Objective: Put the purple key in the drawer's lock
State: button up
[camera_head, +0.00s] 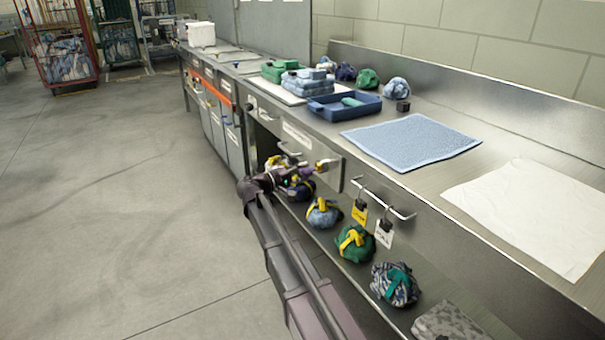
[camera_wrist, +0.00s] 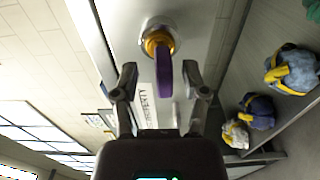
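The purple key (camera_wrist: 163,78) stands at the round metal lock (camera_wrist: 157,32) with a brass-coloured ring; it appears to sit in the lock, though the tip is hidden. My gripper (camera_wrist: 160,67) is open, one finger on each side of the key, with gaps showing between the fingers and the key. In the head view my gripper (camera_head: 312,171) is at the right end of the drawer front (camera_head: 301,140), by the brass-coloured lock (camera_head: 328,165). The drawer front seems to stand out from the counter.
Padlocks with a yellow tag (camera_head: 359,215) and a white tag (camera_head: 384,234) hang from a neighbouring handle (camera_head: 386,203). Bundled bags, such as a green one (camera_head: 354,243), lie on the shelf below. A blue tray (camera_head: 344,107) and blue mat (camera_head: 410,140) lie on the counter.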

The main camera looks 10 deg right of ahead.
jog(key=shift+a, duration=0.1)
jog(key=v, duration=1.2)
dwell(0.9)
jog(key=s+d+f+m+g+y, duration=0.1)
jog(key=s+d+f+g+y, duration=0.3)
jog(key=s+d+f+y, duration=0.55)
jog(key=s+f+m+g+y, duration=0.1)
jog(key=s+f+y, duration=0.3)
jog(key=s, duration=0.5)
jog(key=s+f+m+g+y, duration=0.1)
jog(key=s+f+m+y, duration=0.1)
jog(key=s+f+y, duration=0.45)
notch_tip(320, 180, up, 36)
jog(key=s+h+p, duration=0.1)
jog(key=h+p, duration=0.1)
jog(key=p, duration=3.2)
jog(key=shift+s+a+h+p, duration=0.25)
jog(key=shift+a+h+p, duration=0.05)
jog(key=shift+a+h, duration=0.1)
